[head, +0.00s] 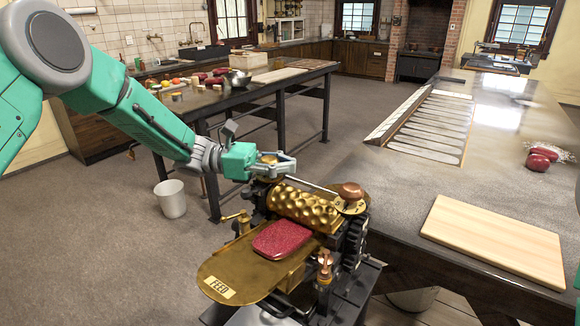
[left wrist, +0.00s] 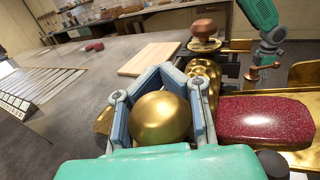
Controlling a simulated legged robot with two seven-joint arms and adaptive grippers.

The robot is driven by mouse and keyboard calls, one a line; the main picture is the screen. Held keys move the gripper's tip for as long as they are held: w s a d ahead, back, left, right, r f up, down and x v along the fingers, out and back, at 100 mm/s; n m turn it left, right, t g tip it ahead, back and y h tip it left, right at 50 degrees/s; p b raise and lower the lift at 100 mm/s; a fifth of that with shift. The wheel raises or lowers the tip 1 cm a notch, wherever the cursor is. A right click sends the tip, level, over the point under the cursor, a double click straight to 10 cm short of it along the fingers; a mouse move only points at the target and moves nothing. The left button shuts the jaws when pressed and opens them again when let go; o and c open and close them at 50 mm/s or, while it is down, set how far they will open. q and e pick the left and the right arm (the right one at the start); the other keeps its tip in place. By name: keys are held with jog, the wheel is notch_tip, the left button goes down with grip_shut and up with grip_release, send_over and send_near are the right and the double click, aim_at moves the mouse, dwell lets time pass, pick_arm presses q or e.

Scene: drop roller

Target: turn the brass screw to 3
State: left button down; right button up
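The brass roller machine (head: 312,207) stands in the middle of the head view. My left gripper (head: 272,168) is at its far left corner. In the left wrist view its bent fingers (left wrist: 163,72) close around a domed brass screw head (left wrist: 160,118), which fills the space between them. A copper-coloured knob (head: 351,190) on a brass dial stands at the machine's other end, also in the left wrist view (left wrist: 204,29). No numbers can be read. My right gripper (left wrist: 268,55) shows small in the left wrist view, near a copper-topped post; its fingers are unclear.
A dark red slab (head: 283,238) lies on the brass feed plate (head: 226,268). A wooden board (head: 495,240) and red lumps (head: 541,158) lie on the right counter. A bucket (head: 171,198) stands on the floor at left. A table with bowls stands behind.

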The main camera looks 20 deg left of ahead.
pick_arm(q)
jog(key=n+t+b, duration=0.1)
jog(key=t+b, duration=0.1)
jog(key=w+n+t+y+b, duration=0.1)
jog(key=t+b, duration=0.1)
jog(key=a+n+t+b, duration=0.1)
jog(key=b, duration=0.1)
jog(key=shift+w+f+n+t, duration=0.15)
jog(key=shift+f+n+t, duration=0.15)
jog(key=shift+n+t, duration=0.1)
jog(key=shift+w+a+r+n+t+y+b, duration=0.1)
jog(key=shift+n+t+y+b, duration=0.3)
jog(key=shift+t+y+b, duration=0.15)
